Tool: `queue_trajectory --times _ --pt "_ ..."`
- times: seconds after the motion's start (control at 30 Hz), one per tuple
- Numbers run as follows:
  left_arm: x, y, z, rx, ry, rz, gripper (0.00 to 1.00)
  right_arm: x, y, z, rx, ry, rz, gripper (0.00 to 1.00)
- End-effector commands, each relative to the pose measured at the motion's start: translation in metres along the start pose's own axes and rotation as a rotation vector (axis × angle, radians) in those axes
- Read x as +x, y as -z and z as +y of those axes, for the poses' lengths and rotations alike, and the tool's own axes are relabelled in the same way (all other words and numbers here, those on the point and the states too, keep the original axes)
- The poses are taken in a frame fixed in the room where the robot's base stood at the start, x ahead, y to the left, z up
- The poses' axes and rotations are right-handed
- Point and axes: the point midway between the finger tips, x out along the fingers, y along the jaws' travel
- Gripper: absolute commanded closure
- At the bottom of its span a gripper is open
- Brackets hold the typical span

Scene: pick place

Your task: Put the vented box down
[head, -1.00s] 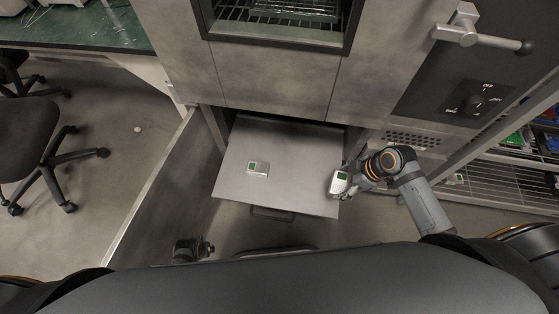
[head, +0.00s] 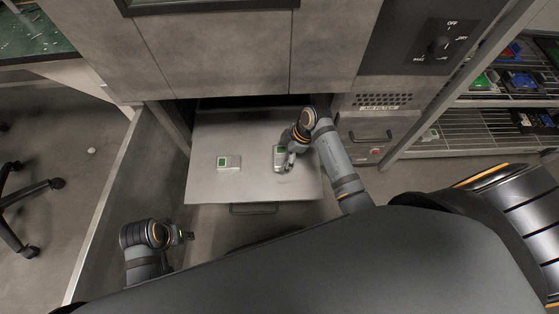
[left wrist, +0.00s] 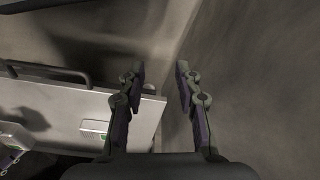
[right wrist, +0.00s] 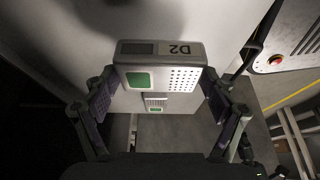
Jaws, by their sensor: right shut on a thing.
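The vented box (head: 279,158) is pale grey with a green screen. In the right wrist view the vented box (right wrist: 160,76) shows a dotted vent patch and a "D2" label. My right gripper (head: 287,160) is shut on its sides, over the right half of the pulled-out metal shelf (head: 205,190). I cannot tell whether the box touches the shelf. My left gripper (head: 188,236) is in front of the shelf's left corner, low and apart from it. In the left wrist view its fingers (left wrist: 160,74) are spread and empty.
A second pale box with a green screen (head: 229,162) lies on the shelf's left half. An open door panel (head: 120,210) bounds the left side. A control panel (head: 430,45) and a rack with coloured items (head: 510,80) are on the right. The shelf's front middle is clear.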

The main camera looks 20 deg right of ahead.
Motion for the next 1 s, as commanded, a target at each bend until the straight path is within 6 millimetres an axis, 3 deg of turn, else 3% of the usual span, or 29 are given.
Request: queue_trajectory --times 0.2,0.3,0.43,0.83,0.87,0.97,1.0 --pt "-0.001 -0.001 0.003 0.002 -0.008 0.011 0.66 0.01 0.002 0.004 0.001 0.0 0.001 0.51" --pt "-0.002 -0.002 0.006 0.005 -0.018 0.028 0.66 0.027 0.004 0.008 0.001 0.0 0.002 0.51" --pt "0.017 0.0 0.011 0.005 -0.038 0.089 0.66 0.046 -0.007 0.007 0.0 0.0 -0.001 0.51" --pt "0.016 0.003 0.012 0.004 -0.044 0.112 0.66 0.05 -0.008 0.007 0.001 -0.001 0.0 0.51" --pt "0.016 0.003 0.012 0.004 -0.044 0.112 0.66 0.05 -0.008 0.007 0.001 -0.001 0.0 0.13" --pt "0.016 0.003 0.012 0.004 -0.044 0.112 0.66 0.05 -0.008 0.007 0.001 -0.001 0.0 0.0" --pt "0.016 0.003 0.012 0.004 -0.044 0.112 0.66 0.05 -0.008 0.007 0.001 -0.001 0.0 0.0"
